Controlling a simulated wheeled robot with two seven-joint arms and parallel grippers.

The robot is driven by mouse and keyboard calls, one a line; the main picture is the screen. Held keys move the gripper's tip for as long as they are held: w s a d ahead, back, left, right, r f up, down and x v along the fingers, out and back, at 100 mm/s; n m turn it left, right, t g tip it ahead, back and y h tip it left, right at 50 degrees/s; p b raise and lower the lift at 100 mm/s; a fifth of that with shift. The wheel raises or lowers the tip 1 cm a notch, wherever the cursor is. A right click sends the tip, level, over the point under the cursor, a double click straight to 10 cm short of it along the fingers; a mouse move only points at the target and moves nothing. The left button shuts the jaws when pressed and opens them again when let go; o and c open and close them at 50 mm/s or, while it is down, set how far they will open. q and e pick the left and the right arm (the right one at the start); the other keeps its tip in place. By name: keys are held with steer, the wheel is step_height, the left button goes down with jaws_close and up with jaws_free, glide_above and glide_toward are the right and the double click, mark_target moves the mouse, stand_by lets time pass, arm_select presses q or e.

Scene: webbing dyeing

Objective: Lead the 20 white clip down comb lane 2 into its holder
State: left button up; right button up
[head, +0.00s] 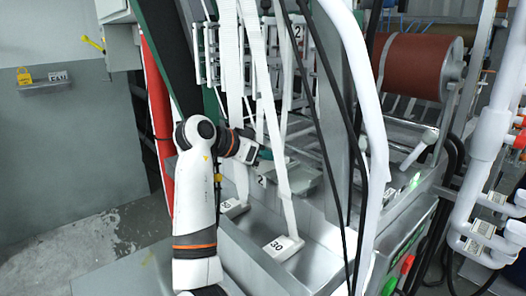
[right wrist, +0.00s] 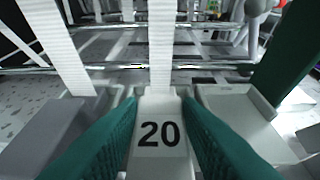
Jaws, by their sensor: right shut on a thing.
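The white clip marked 20 (right wrist: 160,138) is between the teal fingers of my right gripper (right wrist: 160,108) in the right wrist view. A white webbing strap (right wrist: 161,45) runs up from its far end. In the head view my right gripper (head: 265,154) is beside the hanging straps, and the clip cannot be made out there. A plate marked 2 (head: 262,180) is just below the gripper. Pale walls flank the clip's far end in the wrist view; I cannot tell whether it is seated in a holder. My left gripper is not in view.
A white clip marked 30 (head: 281,247) lies at the front with its strap, and another strapped clip (head: 231,207) lies left of it. A pale tray-like block (right wrist: 240,120) is right of the held clip. Black cables (head: 350,130) hang at the right.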

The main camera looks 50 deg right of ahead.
steer(key=o, duration=1.2)
steer(key=shift+c, duration=0.2)
steer(key=v, duration=1.2)
steer(key=shift+b, duration=0.3)
